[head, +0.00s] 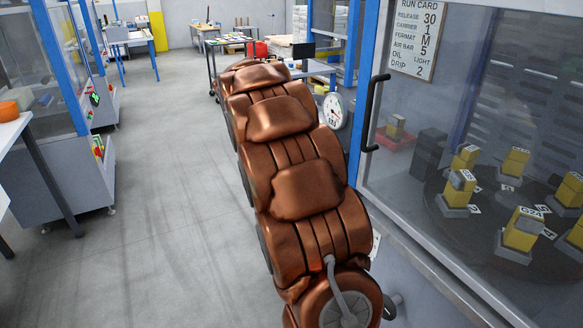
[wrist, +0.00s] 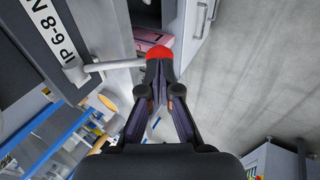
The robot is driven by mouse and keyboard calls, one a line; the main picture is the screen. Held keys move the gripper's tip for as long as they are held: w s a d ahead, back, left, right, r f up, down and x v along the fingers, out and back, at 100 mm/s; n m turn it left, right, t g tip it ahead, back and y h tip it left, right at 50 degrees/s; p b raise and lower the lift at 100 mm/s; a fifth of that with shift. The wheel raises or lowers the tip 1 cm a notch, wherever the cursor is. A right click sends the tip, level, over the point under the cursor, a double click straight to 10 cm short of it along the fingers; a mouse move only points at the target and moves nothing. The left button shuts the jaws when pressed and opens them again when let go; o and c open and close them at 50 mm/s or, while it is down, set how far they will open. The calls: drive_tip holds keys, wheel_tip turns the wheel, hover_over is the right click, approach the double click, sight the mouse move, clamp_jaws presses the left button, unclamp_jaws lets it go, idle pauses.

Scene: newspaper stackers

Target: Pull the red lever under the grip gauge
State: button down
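The red lever shows in the wrist view as a pale grey rod (wrist: 108,67) ending in a red knob (wrist: 159,52). My gripper (wrist: 160,66) has its two fingers drawn together at the knob, and their tips close on its near side. A white round dial gauge (head: 334,111) shows in the head view on the side of the machine, just right of my arm. Its lettering is too small to read. In the head view my copper arm hides my gripper and the lever.
A glazed cabinet with a black door handle (head: 375,112) stands close on the right, with several yellow blocks (head: 516,161) inside. A run card (head: 417,38) hangs on it. Tables (head: 134,38) stand at the back. The grey floor (head: 160,200) on the left is clear.

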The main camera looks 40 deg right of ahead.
drive_tip(key=shift+s+d+f+h+b, duration=0.1)
drive_tip(key=shift+d+f+h+b, duration=0.05)
drive_tip(key=shift+f+h+b, duration=0.25)
idle(0.3)
drive_tip(key=shift+r, duration=0.1)
drive_tip(key=v, duration=1.4)
drive_tip(key=shift+d+r, duration=0.15)
idle(0.5)
drive_tip(key=s+a+f+n+y+p, duration=0.1)
drive_tip(key=s+a+f+y+p, duration=0.1)
drive_tip(key=s+a, duration=0.6)
drive_tip(key=s+a+f+g+y+p, duration=0.1)
drive_tip(key=s+a+f+y+p, duration=0.1)
drive_tip(key=s+a+p, duration=0.3)
drive_tip(key=s+a+f+n+y+p, duration=0.1)
drive_tip(key=s+a+f+y+p, duration=0.1)
drive_tip(key=s+a, duration=1.1)
drive_tip(key=s+f+p, duration=0.1)
drive_tip(key=s, duration=0.6)
drive_tip(key=shift+f+n+y, duration=0.3)
drive_tip(key=shift+f+y, duration=0.05)
drive_tip(key=shift+y, duration=0.05)
